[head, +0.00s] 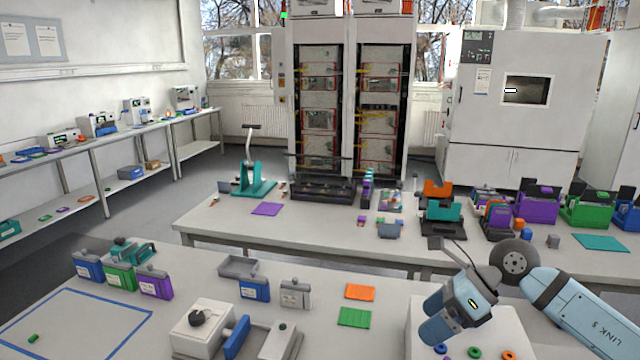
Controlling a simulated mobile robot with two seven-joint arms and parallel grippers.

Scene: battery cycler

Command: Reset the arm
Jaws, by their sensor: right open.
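My right arm comes in from the lower right in the head view. My left gripper and left arm are not in view.
Battery packs in blue (88,266), green (119,276) and purple (155,282) stand on the near table. A white device (203,325) stands at its front. The far table (320,215) holds a teal press (252,178) and several bins (537,206). Cycler cabinets (350,110) stand behind.

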